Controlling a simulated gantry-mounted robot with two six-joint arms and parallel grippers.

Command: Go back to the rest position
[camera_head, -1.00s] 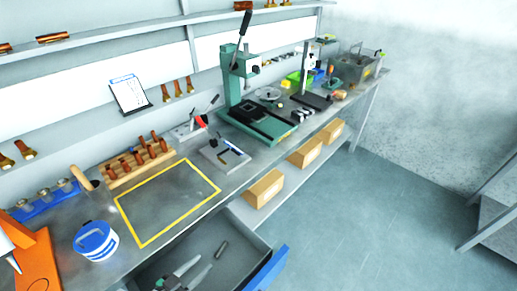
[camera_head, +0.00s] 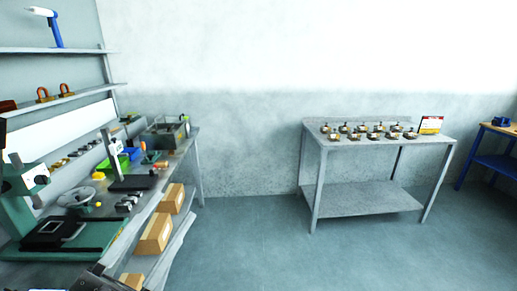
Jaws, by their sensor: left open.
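My left gripper (camera_head: 98,281) shows at the bottom left edge of the head view, dark and partly cut off by the frame. It is open, and I see nothing held in it. It is in front of the workbench (camera_head: 150,205), near the bench's lower shelf. My right gripper is not in view.
The bench carries a green press (camera_head: 22,200), a black stand (camera_head: 130,182) and a grey bin (camera_head: 165,137). Cardboard boxes (camera_head: 155,234) sit on its lower shelf. A grey table (camera_head: 365,143) with several small fittings and a sign (camera_head: 430,125) stands by the wall. The floor between is clear.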

